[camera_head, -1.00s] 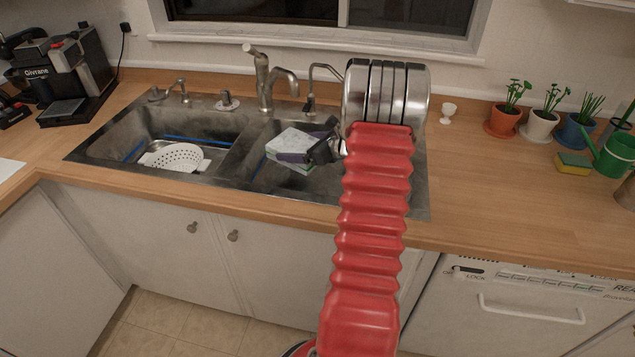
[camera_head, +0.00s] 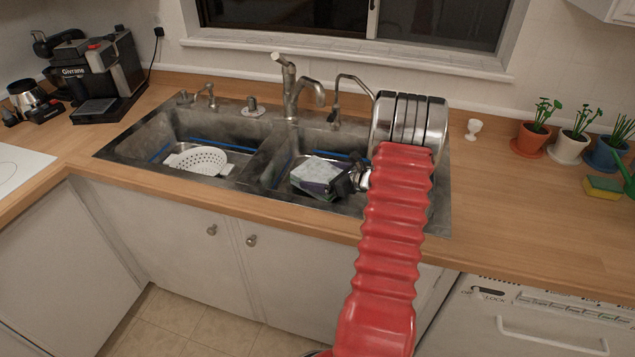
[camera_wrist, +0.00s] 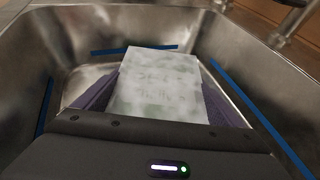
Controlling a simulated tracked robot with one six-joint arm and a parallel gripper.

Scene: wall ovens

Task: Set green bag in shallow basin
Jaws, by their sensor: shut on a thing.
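The green bag (camera_head: 320,168), a pale white-and-green packet, is between the purple fingers of my gripper (camera_head: 322,182). My gripper is shut on it inside the right-hand sink basin (camera_head: 272,178). In the wrist view the bag (camera_wrist: 158,82) shows its pale printed face, with a purple finger on each side. Steel basin walls (camera_wrist: 243,60) with blue stripes surround it. Whether the bag touches the basin floor cannot be told. My arm hides the right end of the sink.
The left basin (camera_head: 165,128) holds a white colander (camera_head: 198,160). Faucets (camera_head: 290,90) stand behind the sink. A small white cup (camera_head: 473,129), potted plants (camera_head: 533,137) and a sponge (camera_head: 603,187) are on the right counter. A coffee machine (camera_head: 95,75) stands at left.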

